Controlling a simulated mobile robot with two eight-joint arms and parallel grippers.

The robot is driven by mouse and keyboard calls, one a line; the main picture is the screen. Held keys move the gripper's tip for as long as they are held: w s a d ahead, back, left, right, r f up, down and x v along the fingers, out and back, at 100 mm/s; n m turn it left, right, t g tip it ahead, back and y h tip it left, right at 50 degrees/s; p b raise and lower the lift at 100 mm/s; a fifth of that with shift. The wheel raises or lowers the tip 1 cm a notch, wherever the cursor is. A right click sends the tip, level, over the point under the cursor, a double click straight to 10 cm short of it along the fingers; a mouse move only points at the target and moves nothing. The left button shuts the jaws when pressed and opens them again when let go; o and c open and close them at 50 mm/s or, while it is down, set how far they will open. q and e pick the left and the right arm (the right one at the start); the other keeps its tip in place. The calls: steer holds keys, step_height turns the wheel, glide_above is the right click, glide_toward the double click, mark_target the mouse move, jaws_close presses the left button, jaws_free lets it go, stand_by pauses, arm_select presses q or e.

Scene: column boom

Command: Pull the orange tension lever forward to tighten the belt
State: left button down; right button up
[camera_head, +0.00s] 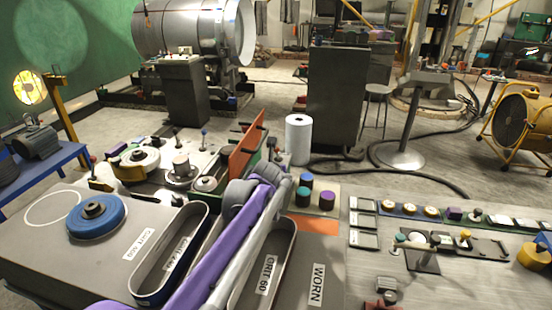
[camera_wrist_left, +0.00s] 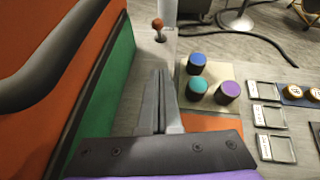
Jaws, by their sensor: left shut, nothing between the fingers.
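The tension lever shows in the left wrist view as a short lever with an orange-brown ball knob (camera_wrist_left: 158,24), standing on a pale strip. In the head view my purple arm reaches up from the bottom and the wrist hides most of the fingers. The right gripper is not in view.
An orange panel (camera_head: 247,152) with a dark edge stands close left of the gripper, its green side (camera_wrist_left: 108,92) beside the fingers. Blue (camera_head: 306,180), teal (camera_head: 303,197) and purple (camera_head: 327,199) knobs stand right. Belt loops, one marked GRIT 60 (camera_head: 267,275), lie on the bench.

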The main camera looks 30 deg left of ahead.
arm_select(q)
glide_toward(277, 154)
steer(key=f, duration=0.3)
steer(key=shift+s+d+p, duration=0.25)
steer(key=shift+p, duration=0.15)
steer(key=w, duration=0.1)
steer(key=w+a, duration=0.1)
steer(key=w, duration=0.1)
steer(key=shift+a+r+p, duration=0.2)
steer(key=shift+r+p, duration=0.2)
steer(key=shift+w+a, duration=0.2)
steer(key=shift+w, duration=0.2)
